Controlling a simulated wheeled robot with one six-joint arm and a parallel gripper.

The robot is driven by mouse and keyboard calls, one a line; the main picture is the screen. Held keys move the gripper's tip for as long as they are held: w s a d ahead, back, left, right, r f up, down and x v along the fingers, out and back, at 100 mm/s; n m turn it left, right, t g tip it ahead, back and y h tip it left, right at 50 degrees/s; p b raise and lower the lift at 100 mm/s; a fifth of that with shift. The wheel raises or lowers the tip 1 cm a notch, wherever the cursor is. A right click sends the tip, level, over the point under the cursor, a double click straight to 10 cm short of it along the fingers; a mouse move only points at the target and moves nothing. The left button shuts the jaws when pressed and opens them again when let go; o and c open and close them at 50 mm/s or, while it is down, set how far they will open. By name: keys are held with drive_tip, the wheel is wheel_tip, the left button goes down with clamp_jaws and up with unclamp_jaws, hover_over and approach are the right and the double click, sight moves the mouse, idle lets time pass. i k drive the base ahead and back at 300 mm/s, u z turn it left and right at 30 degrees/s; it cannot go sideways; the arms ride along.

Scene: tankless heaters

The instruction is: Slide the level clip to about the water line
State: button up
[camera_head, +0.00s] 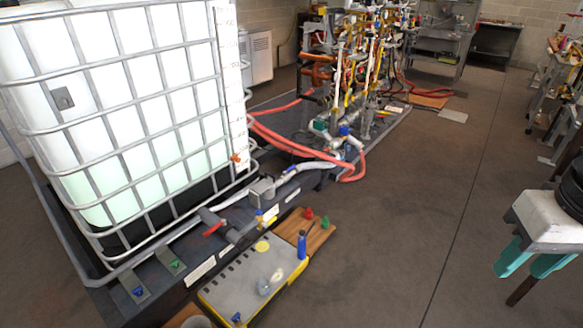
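The level clip, a small orange-red piece (236,157), sits low on the white marked gauge strip (230,60). The strip runs up the right-hand corner of a large white caged tank (110,90). The tank's lower part has a pale green tint, which looks like water (145,189). Its upper edge is soft and slopes up to the right in the picture. The clip is near the height of this tint at that corner, but I cannot tell the exact offset. My gripper is not in view.
Red hoses (285,135) and piping lie right of the gauge. A white-topped stand with teal legs (545,220) is at the right. The middle floor is clear.

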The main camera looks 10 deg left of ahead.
sight(238, 159)
drive_tip(key=z, duration=0.5)
drive_tip(key=i, duration=1.05)
drive_tip(key=u, duration=1.05)
drive_tip(key=i, duration=0.9)
drive_tip(key=u, duration=0.75)
